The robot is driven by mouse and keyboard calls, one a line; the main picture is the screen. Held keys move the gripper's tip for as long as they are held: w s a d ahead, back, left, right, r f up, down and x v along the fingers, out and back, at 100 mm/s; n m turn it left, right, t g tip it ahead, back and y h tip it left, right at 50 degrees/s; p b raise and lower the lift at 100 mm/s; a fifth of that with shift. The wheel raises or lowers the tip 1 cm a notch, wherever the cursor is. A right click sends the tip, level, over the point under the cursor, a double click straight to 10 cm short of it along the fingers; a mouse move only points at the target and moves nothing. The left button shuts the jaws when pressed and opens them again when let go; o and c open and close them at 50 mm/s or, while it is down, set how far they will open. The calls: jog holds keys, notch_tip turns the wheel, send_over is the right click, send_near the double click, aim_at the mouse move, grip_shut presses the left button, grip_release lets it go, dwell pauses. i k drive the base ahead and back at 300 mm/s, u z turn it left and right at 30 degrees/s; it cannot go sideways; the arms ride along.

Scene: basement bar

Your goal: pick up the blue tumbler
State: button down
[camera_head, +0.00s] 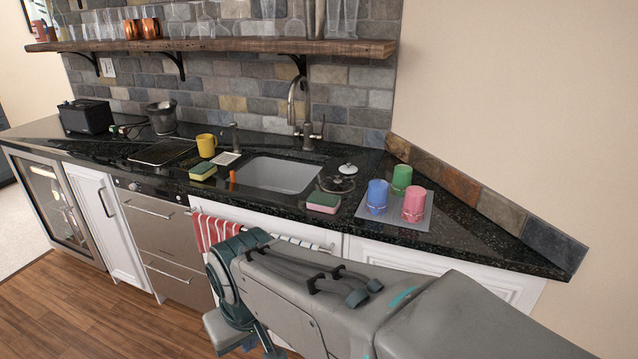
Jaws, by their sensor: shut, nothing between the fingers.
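The blue tumbler (377,196) stands on a light grey mat (364,213) at the right end of the dark counter. A green tumbler (401,178) stands behind it to the right, and a pink tumbler (414,204) stands to its right, slightly in front. All are upright. My arm reaches across the lower right and bends down in front of the cabinets, below counter level. My gripper is not visible.
The sink (282,176) lies left of the mat. A yellow mug (206,145) stands farther left. A low stone backsplash (460,186) borders the right side.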

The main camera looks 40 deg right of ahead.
aim_at(377, 197)
jog(key=z, duration=0.75)
jog(key=i, duration=1)
jog(key=z, duration=0.7)
